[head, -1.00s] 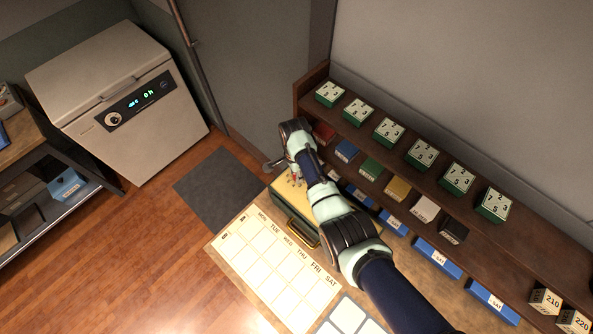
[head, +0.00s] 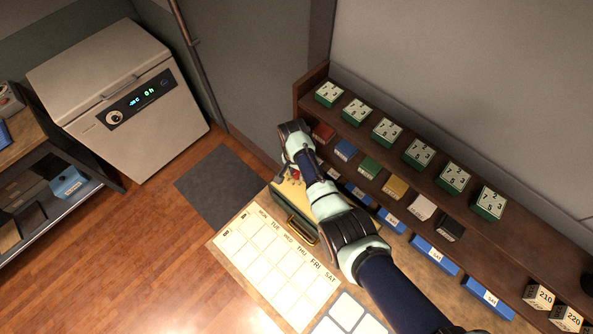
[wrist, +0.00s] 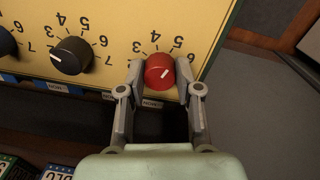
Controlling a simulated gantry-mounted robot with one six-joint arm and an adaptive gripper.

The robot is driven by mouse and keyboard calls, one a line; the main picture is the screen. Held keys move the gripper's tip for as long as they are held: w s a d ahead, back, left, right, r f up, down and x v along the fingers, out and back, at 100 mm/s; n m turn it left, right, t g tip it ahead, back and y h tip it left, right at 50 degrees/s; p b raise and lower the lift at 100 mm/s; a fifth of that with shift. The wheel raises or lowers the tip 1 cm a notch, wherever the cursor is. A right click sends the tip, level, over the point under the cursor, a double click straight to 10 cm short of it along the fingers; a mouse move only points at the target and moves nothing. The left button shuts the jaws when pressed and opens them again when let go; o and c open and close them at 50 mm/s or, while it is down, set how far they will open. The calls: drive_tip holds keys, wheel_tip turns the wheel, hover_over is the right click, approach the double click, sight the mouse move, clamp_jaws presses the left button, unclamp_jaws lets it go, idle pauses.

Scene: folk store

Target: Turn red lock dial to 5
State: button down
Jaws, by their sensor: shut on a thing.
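The red lock dial (wrist: 159,70) sits on a yellow panel (wrist: 105,20) with printed black numbers. My gripper (wrist: 160,74) is shut on the dial, with one finger at each side. In the head view, the green case with the yellow top (head: 283,196) lies on the table beneath my arm. A speck of red shows beside my gripper (head: 295,176), which is partly hidden there by the wrist.
A black dial (wrist: 72,55) is left of the red one, and a blue dial (wrist: 5,42) shows at the picture's left edge. A wooden shelf (head: 310,92) with boxes runs close beside my arm. A calendar sheet (head: 270,262) lies in front of the case.

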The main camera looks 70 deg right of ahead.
idle(0.3)
drive_tip(key=c, duration=0.8)
unclamp_jaws()
drive_tip(key=r, duration=1.2)
drive_tip(key=shift+w, duration=0.25)
